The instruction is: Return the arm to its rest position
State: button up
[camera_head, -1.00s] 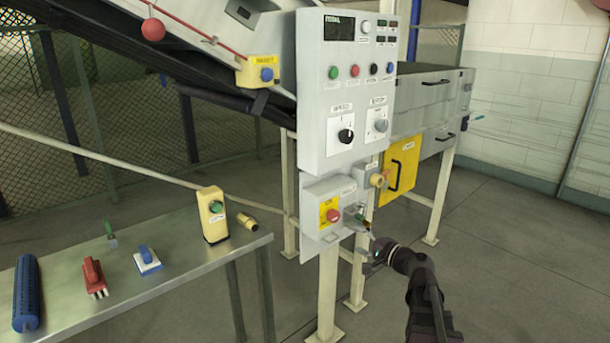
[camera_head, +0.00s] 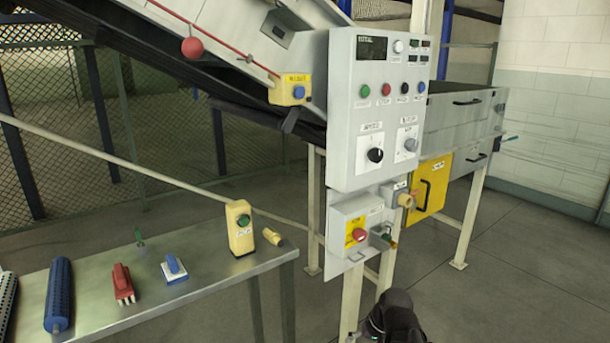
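My arm (camera_head: 395,316) shows as a dark, bent shape at the bottom edge, right of centre, in front of the stand of the grey control panel (camera_head: 372,70). My gripper (camera_head: 358,336) is at the bottom edge, partly cut off by the frame. It is below the small grey box with a red button (camera_head: 359,235) and apart from it. Its fingers are too small and hidden to show whether they are open or shut. I see nothing clearly held in it.
A steel table (camera_head: 200,297) at the lower left bears a blue cylinder (camera_head: 59,293), a red tool (camera_head: 122,283), a blue-and-white tool (camera_head: 173,268) and a yellow button box (camera_head: 240,228). A yellow door (camera_head: 432,186) is to the right. The floor at the right is clear.

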jog(key=s+d+f+n+g+h, duration=0.1)
jog(key=s+d+g+h, duration=0.1)
jog(key=s+h, duration=0.2)
notch_tip(320, 180, up, 24)
jog(key=p, duration=2.4)
jog(key=shift+d+r, duration=0.1)
